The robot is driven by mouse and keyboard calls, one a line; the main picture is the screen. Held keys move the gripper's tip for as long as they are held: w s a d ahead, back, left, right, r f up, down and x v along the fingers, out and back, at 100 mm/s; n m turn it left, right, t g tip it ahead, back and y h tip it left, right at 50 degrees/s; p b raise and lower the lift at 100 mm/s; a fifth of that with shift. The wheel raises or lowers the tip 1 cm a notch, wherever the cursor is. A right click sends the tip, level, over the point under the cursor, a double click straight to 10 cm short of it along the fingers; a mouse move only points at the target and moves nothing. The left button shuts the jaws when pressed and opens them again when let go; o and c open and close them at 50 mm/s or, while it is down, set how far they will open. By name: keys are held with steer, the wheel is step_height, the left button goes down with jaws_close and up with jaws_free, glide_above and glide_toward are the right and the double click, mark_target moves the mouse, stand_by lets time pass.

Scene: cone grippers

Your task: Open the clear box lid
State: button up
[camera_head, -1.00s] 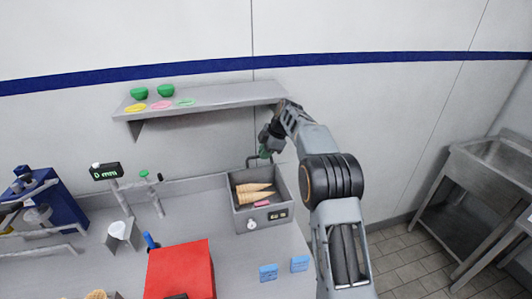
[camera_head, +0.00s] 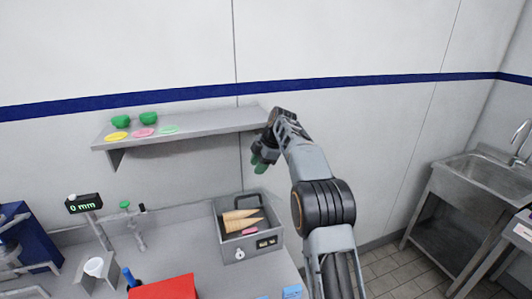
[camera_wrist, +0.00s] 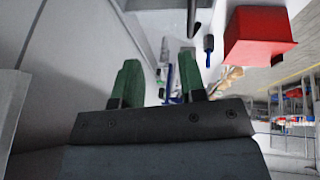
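The box (camera_head: 263,253) is grey and open to view from above, with tan cones (camera_head: 240,222) and a pink item (camera_head: 250,231) inside. A clear lid pane cannot be made out. A dark handle (camera_head: 243,197) shows at the box's back edge; I cannot tell how the lid stands. My gripper (camera_head: 258,164) is above and behind the box, close to the wall, apart from the handle. In the wrist view, its two green fingers (camera_wrist: 160,80) are spread with nothing between them. The box is not recognisable in that view.
A wall shelf (camera_head: 185,128) with green bowls (camera_head: 121,124) and coloured discs is above left of the box. A red box (camera_head: 165,288) stands at the counter's front, and a display (camera_head: 84,204) stands left. A sink (camera_head: 485,170) is at right.

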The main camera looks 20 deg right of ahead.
steer(key=v, duration=0.7)
steer(key=shift+p, duration=0.45)
